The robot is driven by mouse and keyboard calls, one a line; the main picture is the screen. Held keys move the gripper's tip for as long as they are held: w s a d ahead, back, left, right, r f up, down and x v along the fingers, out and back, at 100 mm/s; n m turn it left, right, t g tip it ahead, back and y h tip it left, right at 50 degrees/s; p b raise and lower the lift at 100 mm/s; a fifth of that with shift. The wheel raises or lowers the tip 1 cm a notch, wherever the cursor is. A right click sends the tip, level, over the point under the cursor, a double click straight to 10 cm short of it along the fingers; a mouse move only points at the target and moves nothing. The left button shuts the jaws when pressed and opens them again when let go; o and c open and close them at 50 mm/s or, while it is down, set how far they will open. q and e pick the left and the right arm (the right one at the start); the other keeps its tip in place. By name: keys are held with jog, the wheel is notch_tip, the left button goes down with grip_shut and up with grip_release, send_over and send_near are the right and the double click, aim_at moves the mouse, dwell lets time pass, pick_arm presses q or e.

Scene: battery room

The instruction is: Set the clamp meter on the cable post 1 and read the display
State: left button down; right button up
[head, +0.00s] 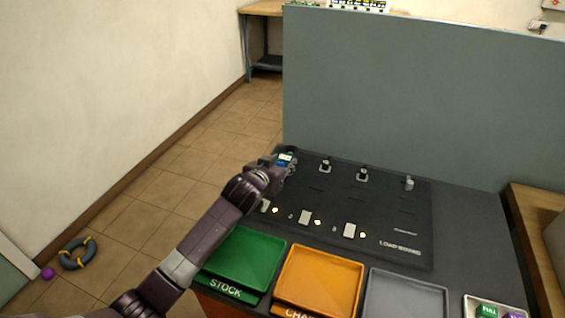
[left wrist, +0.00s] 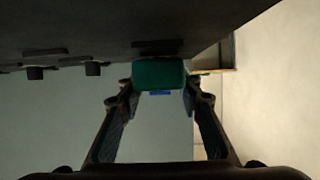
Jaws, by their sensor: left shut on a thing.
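The clamp meter (head: 286,158), a small teal-blue device with a lit display, is at the far left corner of the black load board (head: 385,213). The digits are too small to read. My left gripper (head: 277,162) is shut on it; in the left wrist view the meter's green body (left wrist: 158,75) sits between the fingertips, close to the board. Two dark posts stand to its right, a nearer one (head: 325,165) and a farther one (head: 362,174). Any post behind the meter is hidden, so I cannot tell whether its jaw is around one. My right gripper is out of view.
A green STOCK tray (head: 282,246), an orange tray (head: 359,268) and a grey tray (head: 442,292) line the front. A small grey fitting (head: 408,183) stands on the board's right. A tall grey panel (head: 400,95) rises behind. A ring-shaped object (head: 77,265) lies on the floor.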

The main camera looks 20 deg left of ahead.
pick_arm(q)
jog(key=shift+r, duration=0.1)
jog(key=shift+p, duration=0.4)
jog(key=shift+p, duration=0.3)
dwell(0.4)
jog(key=shift+f+b, duration=0.35)
jog(key=shift+f, duration=0.25)
dwell(0.4)
jog(key=c, duration=1.8)
grip_release()
jog(key=shift+o, duration=0.7)
jog(key=shift+s, duration=0.1)
